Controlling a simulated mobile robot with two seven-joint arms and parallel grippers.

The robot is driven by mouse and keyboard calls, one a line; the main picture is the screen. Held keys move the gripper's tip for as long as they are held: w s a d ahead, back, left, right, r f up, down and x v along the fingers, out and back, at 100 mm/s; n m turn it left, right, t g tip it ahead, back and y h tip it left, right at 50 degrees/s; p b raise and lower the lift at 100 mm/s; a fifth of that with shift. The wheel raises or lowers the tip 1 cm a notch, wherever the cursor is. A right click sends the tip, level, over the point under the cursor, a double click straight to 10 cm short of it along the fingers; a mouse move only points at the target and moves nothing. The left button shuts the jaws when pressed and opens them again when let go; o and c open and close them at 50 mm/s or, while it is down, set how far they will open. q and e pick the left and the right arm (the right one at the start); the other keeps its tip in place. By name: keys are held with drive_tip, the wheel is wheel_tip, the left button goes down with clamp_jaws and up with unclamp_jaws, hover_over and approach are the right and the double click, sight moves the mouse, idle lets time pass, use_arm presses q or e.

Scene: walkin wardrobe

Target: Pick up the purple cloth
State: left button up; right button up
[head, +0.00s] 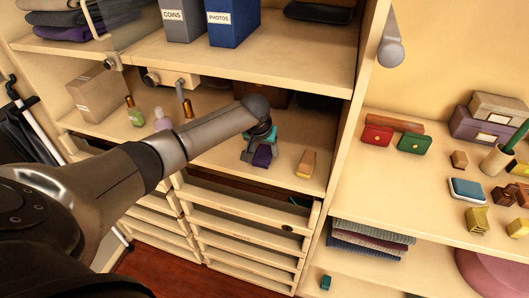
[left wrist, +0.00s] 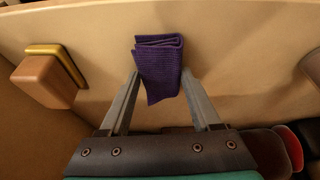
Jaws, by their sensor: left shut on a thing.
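The purple cloth (left wrist: 159,68) is a small folded, ribbed piece between the fingertips of my left gripper (left wrist: 160,88) in the left wrist view. In the head view the same cloth (head: 262,157) shows just below my left gripper (head: 257,148), at the shelf above the drawers. The left gripper is shut on the cloth. I cannot tell whether the cloth still touches the shelf (head: 225,157). My right gripper is not in view.
A wooden block with a yellow base (head: 306,164) stands right of the cloth. Bottles (head: 134,111) and a cardboard box (head: 98,92) stand to the left. A shelf (head: 270,58) with binders (head: 231,22) lies above, and an upright panel (head: 360,90) stands at right.

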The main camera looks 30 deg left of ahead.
use_arm(q)
drive_tip(key=shift+c, duration=1.4)
drive_tip(key=shift+r, duration=0.55)
drive_tip(key=shift+s+r, duration=0.1)
drive_tip(key=shift+r, duration=0.15)
drive_tip(key=s+d, duration=0.2)
drive_tip(key=s, duration=0.6)
drive_tip(key=s+d+p, duration=0.1)
drive_tip(key=s+d, duration=0.2)
drive_tip(key=s, duration=0.6)
drive_tip(key=shift+d, duration=0.15)
